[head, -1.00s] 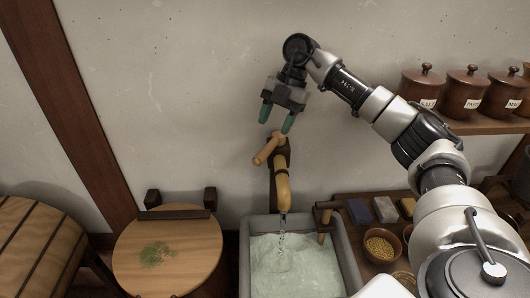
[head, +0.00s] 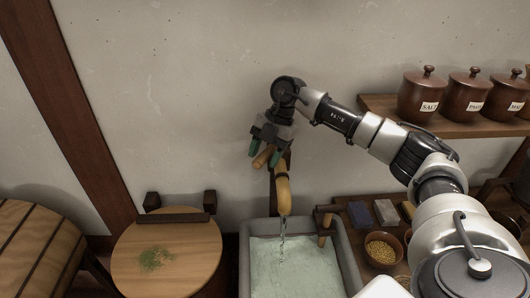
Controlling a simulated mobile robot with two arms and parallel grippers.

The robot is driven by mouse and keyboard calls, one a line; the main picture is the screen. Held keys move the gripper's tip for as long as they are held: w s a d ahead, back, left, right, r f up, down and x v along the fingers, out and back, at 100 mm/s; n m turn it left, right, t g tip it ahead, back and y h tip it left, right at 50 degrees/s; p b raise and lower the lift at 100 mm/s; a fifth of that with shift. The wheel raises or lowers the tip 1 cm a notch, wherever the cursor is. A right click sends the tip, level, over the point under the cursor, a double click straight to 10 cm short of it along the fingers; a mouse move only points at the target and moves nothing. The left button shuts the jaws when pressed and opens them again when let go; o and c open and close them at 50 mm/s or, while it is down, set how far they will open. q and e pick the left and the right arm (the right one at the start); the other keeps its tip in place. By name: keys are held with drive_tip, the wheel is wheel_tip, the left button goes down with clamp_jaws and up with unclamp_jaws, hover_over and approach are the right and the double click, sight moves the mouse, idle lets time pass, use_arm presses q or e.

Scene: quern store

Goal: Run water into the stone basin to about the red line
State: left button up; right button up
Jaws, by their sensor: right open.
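The stone basin (head: 352,262) is grey and square, at the bottom centre of the head view. Pale water (head: 290,268) covers its inside, and a thin stream (head: 282,236) falls into it from the curved wooden spout (head: 283,195). I cannot make out a red line. The tap's wooden handle (head: 263,157) sticks out to the left above the spout. My right gripper (head: 264,155) is open, its green fingertips on either side of the handle; I cannot tell whether they touch it. My left gripper is out of view.
A round wooden board (head: 190,255) with green herbs (head: 155,258) is left of the basin. A barrel (head: 35,250) stands at far left. Right of the basin are blocks (head: 360,214) and a bowl of grain (head: 382,247). Lidded jars (head: 423,95) stand on a shelf (head: 390,108).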

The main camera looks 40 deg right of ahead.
clamp_jaws()
drive_tip(key=shift+a, duration=0.1)
drive_tip(key=shift+w+a+m+t+h+p, duration=0.15)
drive_tip(key=shift+w+m+t+p, duration=0.65)
drive_tip(key=shift+m, duration=0.45)
drive_tip(key=shift+w+a+m+t+h+p, duration=0.1)
drive_tip(key=shift+w+m+t+h+p, duration=0.15)
drive_tip(key=shift+w+m+p, duration=0.6)
drive_tip(key=shift+w+a+m+t+h+p, duration=0.15)
drive_tip(key=shift+w+m+t+p, duration=0.35)
drive_tip(key=shift+w+m, duration=0.85)
drive_tip(key=shift+s+m, duration=0.2)
drive_tip(key=shift+m, duration=0.15)
